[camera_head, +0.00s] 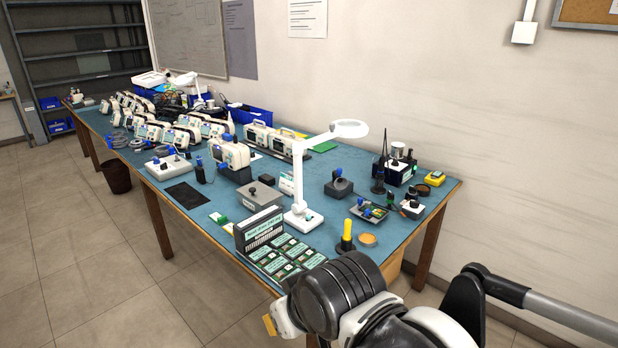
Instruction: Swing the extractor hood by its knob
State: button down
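A black angled piece (467,300) joined to a grey metal tube (560,311) shows at the lower right; it looks like the extractor's arm, with its lower end cut off by the frame edge. I cannot make out the hood's opening or a knob. My arm, a dark ribbed joint with white links, fills the bottom centre, left of the black piece. The arm's near end (283,318) is white with a small tan tip, by the table's front corner. My gripper's fingers cannot be made out clearly, and no hold on anything shows.
A long blue-topped table (390,235) carries several monitors, tools and a white magnifier lamp (300,185). A wall stands behind; open floor (110,290) lies left.

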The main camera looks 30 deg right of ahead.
aim_at(341, 183)
jog(key=i+j+z, duration=0.35)
jog(key=i+j, duration=0.75)
jog(key=i+l+z, duration=0.1)
jog(key=i+l, duration=0.15)
jog(key=i, duration=0.15)
